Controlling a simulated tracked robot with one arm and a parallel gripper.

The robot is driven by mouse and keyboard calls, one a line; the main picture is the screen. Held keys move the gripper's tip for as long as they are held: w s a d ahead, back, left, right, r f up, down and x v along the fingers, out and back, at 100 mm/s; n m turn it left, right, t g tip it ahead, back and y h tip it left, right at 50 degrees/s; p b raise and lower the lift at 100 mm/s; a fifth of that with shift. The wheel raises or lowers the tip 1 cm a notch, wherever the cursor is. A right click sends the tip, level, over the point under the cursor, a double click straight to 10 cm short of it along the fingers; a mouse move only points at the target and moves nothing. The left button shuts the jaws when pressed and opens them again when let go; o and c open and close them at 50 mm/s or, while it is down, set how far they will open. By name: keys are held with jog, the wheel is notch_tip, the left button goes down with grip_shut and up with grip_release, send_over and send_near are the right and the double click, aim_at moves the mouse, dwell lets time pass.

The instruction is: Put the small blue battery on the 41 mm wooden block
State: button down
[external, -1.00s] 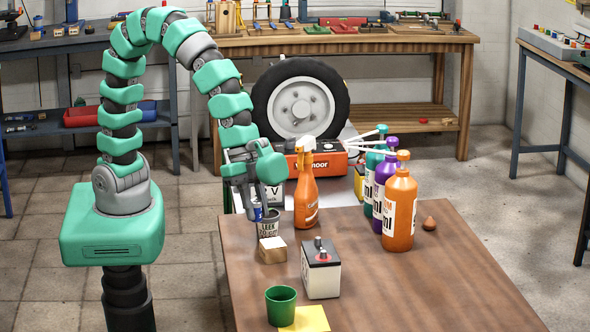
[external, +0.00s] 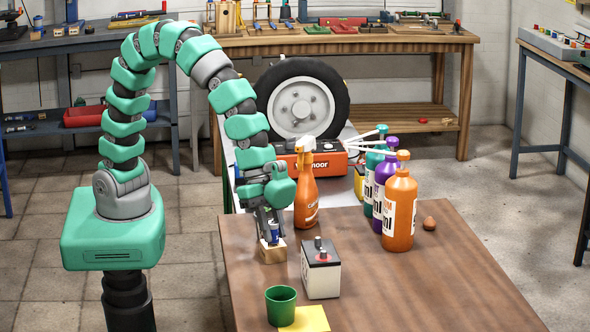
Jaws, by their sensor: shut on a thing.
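The small blue battery (external: 274,232) is upright between the fingers of my gripper (external: 271,236), which is shut on it. The wooden block (external: 272,254) sits near the left edge of the table, directly below the battery. The battery's lower end is at the top of the block; I cannot tell whether they touch.
A white and black car battery (external: 320,270) stands close to the right of the block. A green cup (external: 281,305) and a yellow sheet (external: 312,319) are in front. An orange spray bottle (external: 306,192) stands behind. The table (external: 430,285) is clear at the front right.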

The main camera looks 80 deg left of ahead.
jog(key=c, duration=1.2)
grip_release()
jog(key=shift+f, duration=0.15)
jog(key=p+v, duration=0.2)
jog(key=v, duration=1)
jog(key=w+a+r+n+t, duration=0.3)
jog(key=w+a+r, duration=0.35)
jog(key=r, duration=0.25)
jog(key=w+a+r+n+t, duration=0.3)
jog(key=w+a+r, duration=0.3)
jog(key=a+r, duration=0.25)
jog(key=s+a+r+n+t+y, duration=0.1)
jog(key=a+r+n+t+y, duration=0.1)
jog(key=a+r, duration=0.8)
jog(key=s+a+r+n+t+y, duration=0.2)
jog(key=a+r+n+t, duration=0.2)
jog(key=a+r, duration=0.6)
notch_tip(320, 180, up, 5)
jog(key=shift+a+f+n+t, duration=0.1)
jog(key=shift+a+n+t, duration=0.25)
jog(key=shift+t, duration=0.35)
